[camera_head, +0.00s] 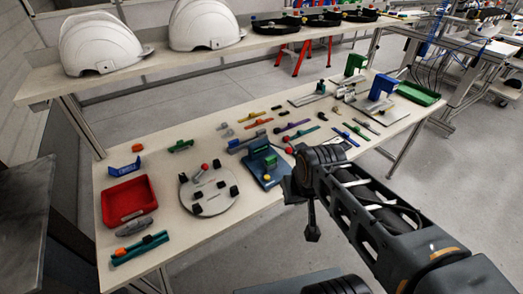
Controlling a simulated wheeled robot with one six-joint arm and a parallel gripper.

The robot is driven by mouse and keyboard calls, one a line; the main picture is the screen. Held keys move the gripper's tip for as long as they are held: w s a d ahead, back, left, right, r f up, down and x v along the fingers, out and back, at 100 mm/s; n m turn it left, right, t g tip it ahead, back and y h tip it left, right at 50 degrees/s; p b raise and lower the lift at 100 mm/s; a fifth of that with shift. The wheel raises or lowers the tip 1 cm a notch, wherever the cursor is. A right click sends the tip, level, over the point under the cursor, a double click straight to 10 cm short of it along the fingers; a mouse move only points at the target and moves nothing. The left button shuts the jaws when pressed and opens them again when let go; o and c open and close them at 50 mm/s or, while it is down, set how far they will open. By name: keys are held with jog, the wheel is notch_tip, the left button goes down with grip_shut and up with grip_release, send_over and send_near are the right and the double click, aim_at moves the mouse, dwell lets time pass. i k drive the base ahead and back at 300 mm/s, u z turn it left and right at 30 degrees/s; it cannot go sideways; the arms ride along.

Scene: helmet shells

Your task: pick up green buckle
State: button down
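A small green piece (181,145), which looks like the green buckle, lies on the work table (240,218) at the back left, behind the round plate. Another small green block (270,161) sits on the blue fixture, so I cannot be sure which is the buckle. My arm reaches in from the lower right. The dark end of my gripper (312,233) hangs off the table's front edge, right of the blue fixture and well apart from both green pieces. Its fingers are too small and dark to read.
A round plate (208,191) with black blocks, a red tray (128,200) and a blue fixture (263,171) stand on the table. Several coloured straps lie in the middle. Green and blue clamps (380,84) stand at right. White helmets (97,43) rest on a rear shelf.

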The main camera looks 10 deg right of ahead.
aim_at(269, 161)
jog(key=z, duration=0.45)
jog(key=i, duration=0.35)
jog(key=u, duration=2.35)
